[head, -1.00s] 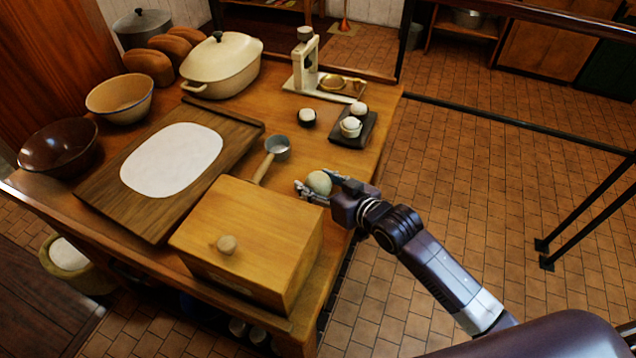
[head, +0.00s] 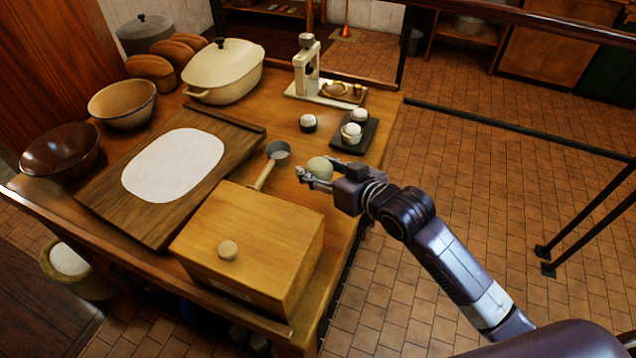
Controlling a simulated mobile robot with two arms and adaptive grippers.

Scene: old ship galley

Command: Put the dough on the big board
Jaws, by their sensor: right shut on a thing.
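My right gripper (head: 318,172) is shut on a pale, round ball of dough (head: 319,166). It holds the ball over the right side of the table, just right of the small metal scoop. The big board (head: 102,195) is dark wood and lies at the left, well away from the gripper. A flat white oval (head: 173,165) covers its middle; I cannot tell if it is flour or rolled dough. My left gripper is not in view.
Bowls (head: 122,102) stand at left.

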